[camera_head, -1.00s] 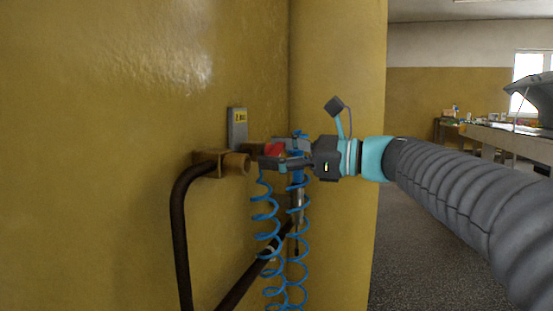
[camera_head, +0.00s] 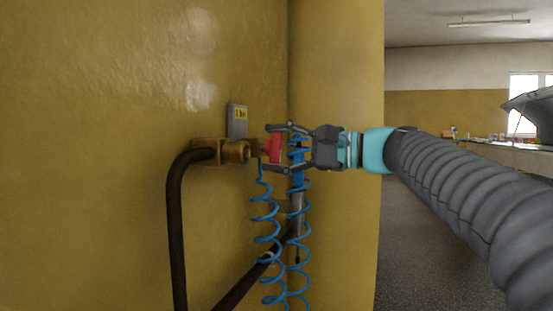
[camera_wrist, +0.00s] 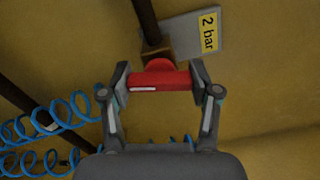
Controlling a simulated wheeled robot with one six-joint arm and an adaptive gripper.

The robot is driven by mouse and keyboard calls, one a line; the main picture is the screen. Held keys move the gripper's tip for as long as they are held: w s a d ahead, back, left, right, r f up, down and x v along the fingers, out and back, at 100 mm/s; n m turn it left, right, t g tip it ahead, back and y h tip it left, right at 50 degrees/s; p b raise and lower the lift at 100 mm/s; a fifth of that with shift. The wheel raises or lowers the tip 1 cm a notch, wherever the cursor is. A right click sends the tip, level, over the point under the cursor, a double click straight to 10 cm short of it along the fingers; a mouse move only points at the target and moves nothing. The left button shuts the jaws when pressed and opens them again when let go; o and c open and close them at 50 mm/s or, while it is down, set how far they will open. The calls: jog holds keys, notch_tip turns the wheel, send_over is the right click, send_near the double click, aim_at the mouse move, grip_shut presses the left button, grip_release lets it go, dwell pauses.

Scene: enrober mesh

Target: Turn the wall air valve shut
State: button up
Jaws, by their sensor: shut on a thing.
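The air valve is a brass body (camera_head: 234,151) on the yellow wall with a red handle (camera_head: 274,149) at its right end. In the wrist view the red handle (camera_wrist: 160,77) lies across between the two finger pads, and part of the brass fitting (camera_wrist: 156,52) shows behind it. My gripper (camera_head: 276,149) is shut on the red handle, one finger above it and one below in the head view. In the wrist view my gripper (camera_wrist: 160,84) has a pad at each end of the handle.
A grey plate (camera_head: 237,120) marked "2 bar" in the wrist view sits above the valve. A dark pipe (camera_head: 176,220) runs down from it. Blue coiled hoses (camera_head: 266,217) hang below, close to my gripper. A yellow pillar (camera_head: 345,235) stands just behind.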

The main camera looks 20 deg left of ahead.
jog(key=shift+f+n+b, duration=0.1)
jog(key=shift+n+b, duration=0.55)
jog(key=shift+n, duration=0.95)
jog(key=o, duration=1.2)
jog(key=shift+c, duration=0.2)
jog(key=s+d, duration=0.1)
jog(key=d, duration=1.1)
